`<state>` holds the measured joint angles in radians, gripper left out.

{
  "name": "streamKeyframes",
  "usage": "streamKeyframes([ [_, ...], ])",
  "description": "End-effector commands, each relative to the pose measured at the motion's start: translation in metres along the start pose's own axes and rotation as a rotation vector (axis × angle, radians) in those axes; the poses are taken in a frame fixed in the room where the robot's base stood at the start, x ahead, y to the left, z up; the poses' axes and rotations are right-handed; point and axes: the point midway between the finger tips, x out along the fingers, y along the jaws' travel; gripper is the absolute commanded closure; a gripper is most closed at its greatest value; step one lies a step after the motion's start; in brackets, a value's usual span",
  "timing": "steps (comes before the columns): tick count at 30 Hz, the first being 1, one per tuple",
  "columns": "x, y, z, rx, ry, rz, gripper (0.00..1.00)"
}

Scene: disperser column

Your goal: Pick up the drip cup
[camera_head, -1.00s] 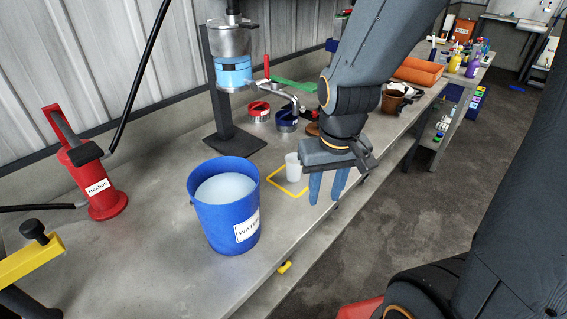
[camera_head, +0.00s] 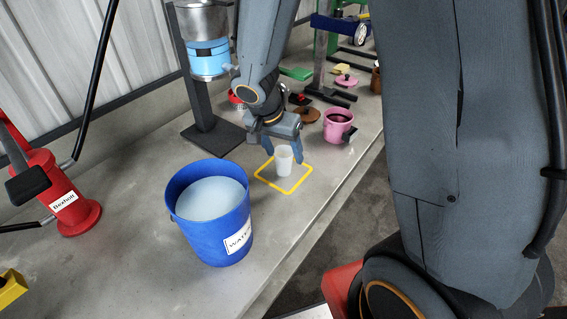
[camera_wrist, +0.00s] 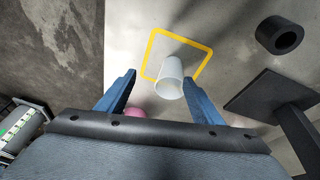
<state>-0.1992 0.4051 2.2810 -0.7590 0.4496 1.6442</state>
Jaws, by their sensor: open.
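The drip cup (camera_head: 284,162) is a small translucent white cup inside a yellow square outline (camera_head: 262,180) on the bench. In the wrist view the cup (camera_wrist: 170,78) stands ahead of and between my two blue fingers, within the yellow outline (camera_wrist: 151,55). My gripper (camera_head: 284,158) is open, just behind and above the cup in the head view. In the wrist view my gripper (camera_wrist: 163,95) shows its fingers spread on either side of the cup's near end, with nothing held. I cannot tell whether a finger touches the cup.
A blue water bucket (camera_head: 214,234) stands left of the cup. A black stand base (camera_head: 212,138) is behind it. A pink pot (camera_head: 337,124) and a brown lid (camera_head: 306,115) are to the right. A red jack (camera_head: 68,200) stands far left. The bench's front edge is close.

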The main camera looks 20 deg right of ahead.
Motion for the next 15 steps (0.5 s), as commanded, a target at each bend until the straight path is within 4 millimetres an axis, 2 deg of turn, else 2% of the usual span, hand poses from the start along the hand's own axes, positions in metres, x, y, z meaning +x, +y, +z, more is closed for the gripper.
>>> streamKeyframes([
  [6, 0.016, -0.027, -0.005, 0.134, 0.051, -0.007, 0.4],
  [11, 0.021, -0.035, -0.006, 0.18, 0.067, -0.013, 0.4],
  [15, 0.034, -0.036, -0.008, 0.19, 0.07, -0.014, 0.4],
])
